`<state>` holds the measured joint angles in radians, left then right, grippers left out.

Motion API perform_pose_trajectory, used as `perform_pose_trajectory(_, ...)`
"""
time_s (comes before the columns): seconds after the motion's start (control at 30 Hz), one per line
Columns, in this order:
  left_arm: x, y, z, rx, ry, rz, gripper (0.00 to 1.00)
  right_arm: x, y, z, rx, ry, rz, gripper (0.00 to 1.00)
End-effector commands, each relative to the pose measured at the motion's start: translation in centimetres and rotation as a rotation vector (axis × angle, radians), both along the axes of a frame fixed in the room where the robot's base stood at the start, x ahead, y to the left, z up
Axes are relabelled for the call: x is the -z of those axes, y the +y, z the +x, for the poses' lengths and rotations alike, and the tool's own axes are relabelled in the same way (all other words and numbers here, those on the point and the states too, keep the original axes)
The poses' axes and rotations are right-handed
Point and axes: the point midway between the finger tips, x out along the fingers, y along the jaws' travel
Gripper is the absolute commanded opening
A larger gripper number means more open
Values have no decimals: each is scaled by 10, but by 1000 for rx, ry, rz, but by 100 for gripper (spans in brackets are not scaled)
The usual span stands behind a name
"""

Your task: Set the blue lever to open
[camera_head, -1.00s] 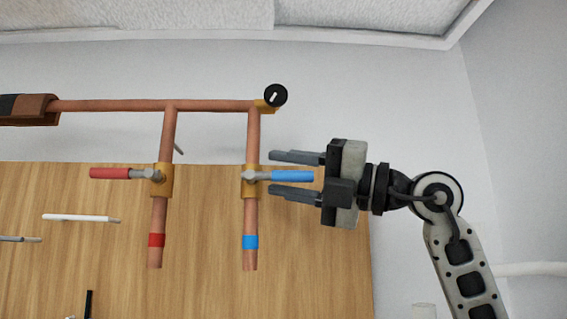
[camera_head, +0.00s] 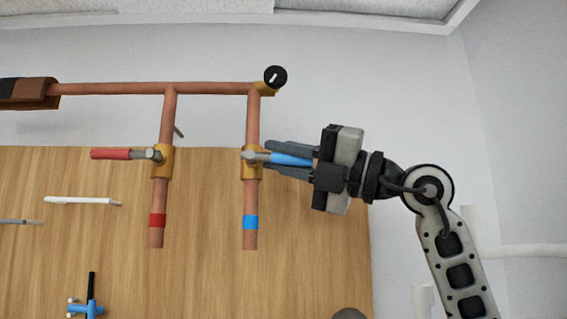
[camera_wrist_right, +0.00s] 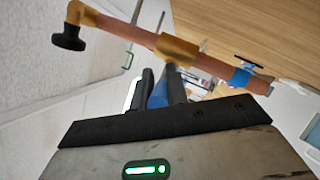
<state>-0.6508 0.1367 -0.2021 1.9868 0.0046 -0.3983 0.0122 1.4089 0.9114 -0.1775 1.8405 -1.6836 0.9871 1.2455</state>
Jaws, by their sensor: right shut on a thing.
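The blue lever (camera_head: 288,159) sits on a brass valve (camera_head: 252,163) on the right copper pipe and points right, across the pipe, tilted slightly down at its free end. My right gripper (camera_head: 290,160) comes from the right and is shut on the lever, one finger above and one below it. In the right wrist view the lever (camera_wrist_right: 158,96) shows as a blue piece between the two dark fingers. The same pipe carries a blue band (camera_head: 250,223). My left gripper is not in view.
A red lever (camera_head: 111,154) on the left pipe (camera_head: 157,200) points left. A wooden board (camera_head: 320,240) lies behind, with a white-handled tool (camera_head: 82,201) and a blue tool (camera_head: 88,309) at left.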

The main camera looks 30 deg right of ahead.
Motion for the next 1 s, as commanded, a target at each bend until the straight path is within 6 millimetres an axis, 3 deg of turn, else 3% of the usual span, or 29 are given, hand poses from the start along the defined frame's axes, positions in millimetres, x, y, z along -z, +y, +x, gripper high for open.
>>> perform_pose_trajectory(0.03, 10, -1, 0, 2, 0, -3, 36, 9, 0, 0, 1, -16, 23, 0)
perform_pose_trajectory(0.4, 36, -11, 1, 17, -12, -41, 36, 22, 3, 1, -4, -160, 258, 0)
perform_pose_trajectory(1.0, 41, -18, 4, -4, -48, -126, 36, 26, 6, 4, 0, -279, 457, 0)
